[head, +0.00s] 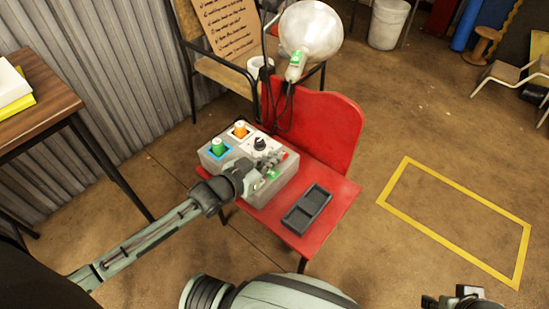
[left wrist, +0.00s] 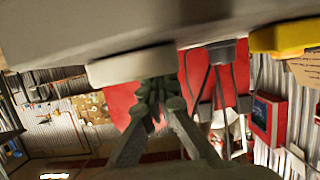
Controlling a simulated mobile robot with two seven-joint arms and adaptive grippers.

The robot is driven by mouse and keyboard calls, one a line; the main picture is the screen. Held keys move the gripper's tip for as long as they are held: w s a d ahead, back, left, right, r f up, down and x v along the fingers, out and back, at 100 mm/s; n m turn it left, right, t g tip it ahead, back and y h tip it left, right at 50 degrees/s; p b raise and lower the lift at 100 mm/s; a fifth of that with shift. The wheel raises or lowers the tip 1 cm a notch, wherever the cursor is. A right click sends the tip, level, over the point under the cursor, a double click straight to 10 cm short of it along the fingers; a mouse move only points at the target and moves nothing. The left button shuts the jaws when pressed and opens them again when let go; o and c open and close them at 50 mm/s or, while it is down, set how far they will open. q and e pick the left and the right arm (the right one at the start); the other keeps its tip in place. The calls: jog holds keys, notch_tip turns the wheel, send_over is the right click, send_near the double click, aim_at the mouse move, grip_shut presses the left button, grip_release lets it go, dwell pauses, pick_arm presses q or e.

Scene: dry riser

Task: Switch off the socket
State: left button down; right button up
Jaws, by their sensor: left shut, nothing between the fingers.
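A grey control box (head: 222,163) sits on a red chair (head: 335,130). Its top carries a green button (head: 218,147) on a blue surround, an orange button (head: 240,130) and a black knob (head: 260,144) on a white plate. My left gripper (head: 272,165) is at the box's right part and hides some of it. In the left wrist view its fingers (left wrist: 153,95) are shut and empty, close to a pale block (left wrist: 130,65) on the box. I cannot tell whether they touch it, or which part is the socket's switch.
A dark tray (head: 307,208) lies on the seat beside the box. A lamp (head: 311,32) with a cable stands behind the chair back. A wooden table (head: 40,105) is at the left. Open floor with a yellow outline (head: 450,197) is at the right.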

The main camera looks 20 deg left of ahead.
pick_arm(q)
jog(key=shift+f, duration=0.15)
pick_arm(e)
jog(key=shift+w+a+r, duration=0.2)
jog(key=shift+w+a, duration=0.05)
jog(key=shift+w, duration=0.2)
pick_arm(q)
jog(key=shift+p, duration=0.35)
jog(key=shift+r+p, duration=0.8)
jog(key=shift+p, duration=0.1)
pick_arm(e)
jog(key=shift+r, duration=0.95)
jog(key=shift+f, duration=0.1)
